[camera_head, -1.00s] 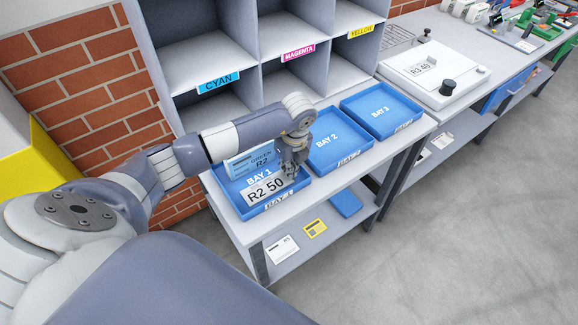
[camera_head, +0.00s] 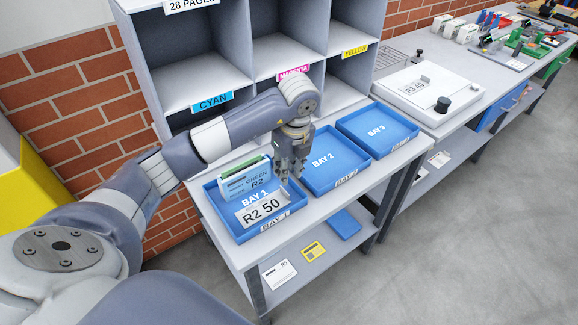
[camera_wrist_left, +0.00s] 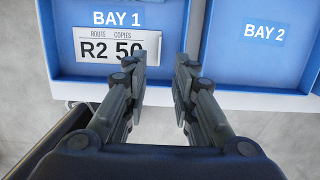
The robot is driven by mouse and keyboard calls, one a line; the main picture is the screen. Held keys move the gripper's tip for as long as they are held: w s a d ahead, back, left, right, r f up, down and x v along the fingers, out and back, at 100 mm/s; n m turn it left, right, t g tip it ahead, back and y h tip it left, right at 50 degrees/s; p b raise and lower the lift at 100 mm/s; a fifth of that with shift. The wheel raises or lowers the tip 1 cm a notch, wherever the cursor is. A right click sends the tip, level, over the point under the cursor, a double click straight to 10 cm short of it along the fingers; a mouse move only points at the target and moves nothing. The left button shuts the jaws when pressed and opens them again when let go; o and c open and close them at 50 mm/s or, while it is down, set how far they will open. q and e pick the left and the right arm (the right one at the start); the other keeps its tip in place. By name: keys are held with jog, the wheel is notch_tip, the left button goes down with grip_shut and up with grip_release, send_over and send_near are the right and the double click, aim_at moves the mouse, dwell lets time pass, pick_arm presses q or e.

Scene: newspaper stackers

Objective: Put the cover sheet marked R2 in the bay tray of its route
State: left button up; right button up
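A white sheet marked R2 50 (camera_head: 263,205) lies inside the blue Bay 1 tray (camera_head: 243,237), near its front wall. It also shows in the left wrist view (camera_wrist_left: 108,45), below the BAY 1 lettering and headed ROUTE and COPIES. A card marked GREEN R2 (camera_head: 245,181) stands upright at the back left of the same tray. My left gripper (camera_head: 290,180) hangs over the right side of this tray, apart from the sheet. In the left wrist view its two fingers (camera_wrist_left: 160,72) are apart with nothing between them. My right gripper is not in view.
The Bay 2 tray (camera_head: 338,184) and Bay 3 tray (camera_head: 405,150) stand to the right and look empty. The compartment rack (camera_head: 240,60) rises behind. A white machine (camera_head: 440,82) with an R3 40 sheet stands farther right. Papers lie on the lower shelf (camera_head: 300,280).

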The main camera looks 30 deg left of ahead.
pick_arm(q)
jog(key=shift+s+d+r, duration=0.1)
jog(key=shift+d+r, duration=0.1)
jog(key=shift+r, duration=1.4)
jog(key=shift+f, duration=0.1)
